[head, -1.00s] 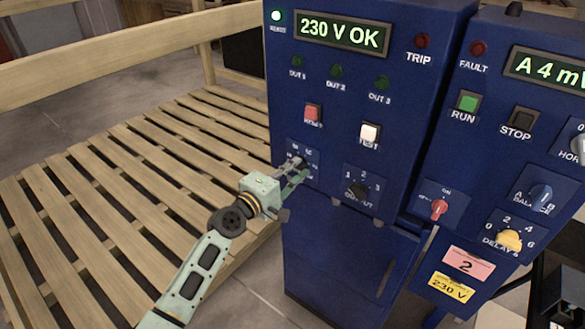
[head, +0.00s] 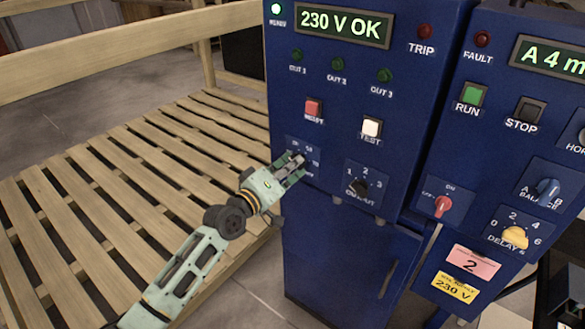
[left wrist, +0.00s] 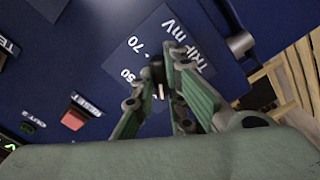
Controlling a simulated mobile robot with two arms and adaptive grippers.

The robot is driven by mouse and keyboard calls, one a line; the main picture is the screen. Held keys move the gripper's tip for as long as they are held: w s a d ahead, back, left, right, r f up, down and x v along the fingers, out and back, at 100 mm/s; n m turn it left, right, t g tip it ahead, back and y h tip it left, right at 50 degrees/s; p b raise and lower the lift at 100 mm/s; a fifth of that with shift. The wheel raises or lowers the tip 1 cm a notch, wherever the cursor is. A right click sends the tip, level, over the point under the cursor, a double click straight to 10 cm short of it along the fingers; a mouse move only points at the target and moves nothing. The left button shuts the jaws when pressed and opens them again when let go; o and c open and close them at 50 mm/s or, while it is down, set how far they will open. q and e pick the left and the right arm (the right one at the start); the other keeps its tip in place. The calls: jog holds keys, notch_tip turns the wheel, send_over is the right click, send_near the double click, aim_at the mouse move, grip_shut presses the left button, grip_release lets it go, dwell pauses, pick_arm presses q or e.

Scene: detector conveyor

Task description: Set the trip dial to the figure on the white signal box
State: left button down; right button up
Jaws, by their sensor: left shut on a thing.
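The trip dial (head: 297,157) is a small dark knob on a blue plate, low on the left cabinet's front. In the left wrist view, its plate reads "TRIP mV" with 50 and 70 legible, and the dark knob (left wrist: 157,72) with a pale mark sits between my fingers. My left gripper (head: 292,168) reaches it from the lower left and is shut on it; it also shows in the left wrist view (left wrist: 163,85). The fingers hide part of the scale, so I cannot read the setting. I see no white signal box. My right gripper is not in view.
The left cabinet's display (head: 343,24) reads "230 V OK". A red button (head: 313,107), a white test button (head: 371,128) and a black output dial (head: 360,187) are near the trip dial. A second blue cabinet (head: 480,150) stands right. A slatted wooden pallet (head: 120,165) lies left.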

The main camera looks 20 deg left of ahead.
pick_arm(q)
jog(key=m, duration=0.4)
jog(key=shift+r+m, duration=0.1)
jog(key=shift+m, duration=0.2)
dwell(0.4)
jog(key=c, duration=1.8)
grip_release()
jog(key=v, duration=1.2)
jog(key=shift+w, duration=0.1)
